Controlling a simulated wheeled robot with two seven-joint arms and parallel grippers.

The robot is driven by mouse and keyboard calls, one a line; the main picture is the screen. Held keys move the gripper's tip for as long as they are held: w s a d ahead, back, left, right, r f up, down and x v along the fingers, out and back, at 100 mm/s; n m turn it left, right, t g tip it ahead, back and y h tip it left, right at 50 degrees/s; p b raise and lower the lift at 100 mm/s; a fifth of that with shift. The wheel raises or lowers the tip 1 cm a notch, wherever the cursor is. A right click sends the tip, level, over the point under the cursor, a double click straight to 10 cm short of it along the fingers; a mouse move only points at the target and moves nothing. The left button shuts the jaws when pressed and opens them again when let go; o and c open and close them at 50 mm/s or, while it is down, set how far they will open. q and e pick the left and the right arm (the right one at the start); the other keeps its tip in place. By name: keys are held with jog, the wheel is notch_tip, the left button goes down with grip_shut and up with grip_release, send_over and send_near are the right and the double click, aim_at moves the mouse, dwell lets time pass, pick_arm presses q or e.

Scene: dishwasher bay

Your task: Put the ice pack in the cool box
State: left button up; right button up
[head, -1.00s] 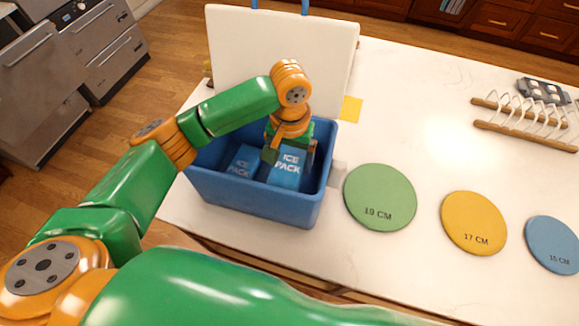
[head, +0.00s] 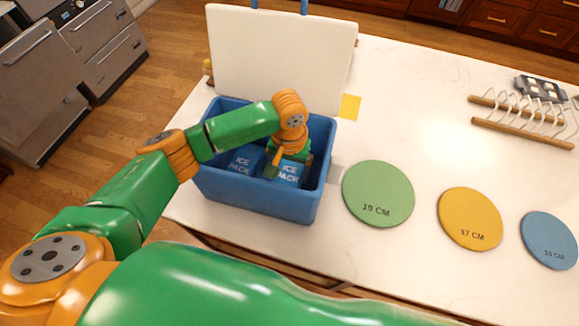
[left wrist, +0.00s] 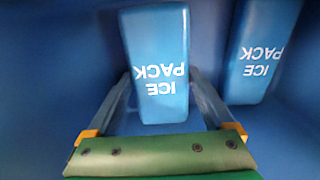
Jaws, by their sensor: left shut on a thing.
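The blue cool box (head: 258,203) stands open on the counter's left end. My left gripper (head: 288,165) reaches down inside it, at its right side, shut on a blue ice pack (head: 290,177) labelled ICE PACK. In the left wrist view, the fingers (left wrist: 160,80) lie on both sides of this ice pack (left wrist: 158,50). A second ice pack (head: 241,163) sits in the box to the left of the held one; it also shows in the left wrist view (left wrist: 262,50). I cannot tell whether the held pack touches the box floor. My right gripper is out of view.
A white upright board (head: 280,55), perhaps the lid, stands behind the box. Green (head: 378,190), yellow (head: 470,215) and blue (head: 548,238) discs lie to the right. A rack (head: 525,122) stands far right.

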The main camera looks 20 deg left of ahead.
aim_at(289, 172)
pick_arm(q)
jog(key=o, duration=1.5)
notch_tip(289, 172, up, 13)
jog(key=shift+r+b, duration=0.2)
jog(key=shift+b, duration=0.55)
